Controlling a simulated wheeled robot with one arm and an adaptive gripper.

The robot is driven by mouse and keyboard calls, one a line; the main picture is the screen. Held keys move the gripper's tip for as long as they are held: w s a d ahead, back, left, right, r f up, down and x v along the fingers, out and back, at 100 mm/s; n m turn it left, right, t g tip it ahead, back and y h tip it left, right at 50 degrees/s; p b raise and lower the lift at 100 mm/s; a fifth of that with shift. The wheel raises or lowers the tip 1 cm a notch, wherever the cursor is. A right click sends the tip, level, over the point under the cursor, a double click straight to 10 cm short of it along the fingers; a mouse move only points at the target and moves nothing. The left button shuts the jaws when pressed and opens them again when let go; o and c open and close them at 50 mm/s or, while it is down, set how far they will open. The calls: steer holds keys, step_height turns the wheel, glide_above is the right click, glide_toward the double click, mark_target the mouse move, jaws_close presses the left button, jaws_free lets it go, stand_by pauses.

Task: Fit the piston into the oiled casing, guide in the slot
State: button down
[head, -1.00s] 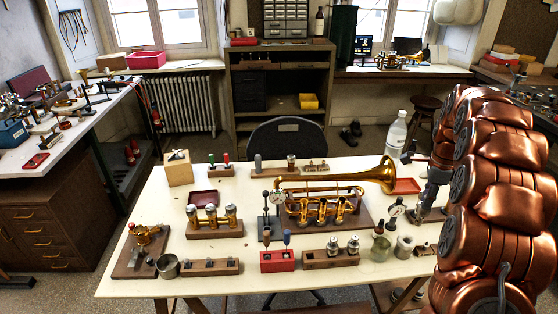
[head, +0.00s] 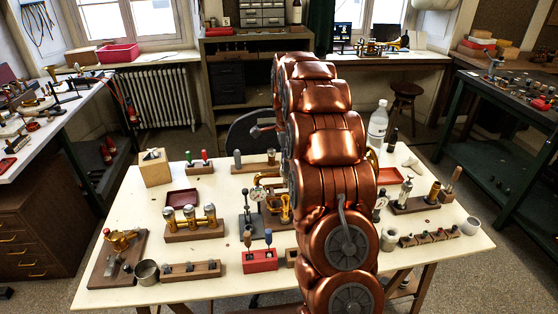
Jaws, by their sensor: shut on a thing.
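My copper-coloured arm stands across the middle of the table and covers much of the work area. My gripper is hidden behind it, so neither its fingers nor anything in them shows. A small grey part with a reddish end juts out left of the arm; I cannot tell what it is. The brass horn (head: 284,211) is mostly covered by the arm; a bit of its casings shows left of the arm and a bit of its bell (head: 373,157) right of it. No piston or casing slot can be made out.
A block with several brass and silver cylinders (head: 194,233), a red block (head: 260,262), a metal cup (head: 146,272) and a dark red tray (head: 181,198) are further left. A bottle (head: 377,127) stands at the back right.

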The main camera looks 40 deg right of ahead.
mark_target(286, 187)
steer(key=shift+f, duration=0.15)
steer(key=shift+f, duration=1.75)
steer(key=shift+b, duration=0.85)
stand_by(0.7)
steer(key=shift+f+b, duration=1.65)
steer(key=shift+f, duration=1.75)
steer(key=c, duration=0.9)
jaws_free()
step_height(286, 187, up, 12)
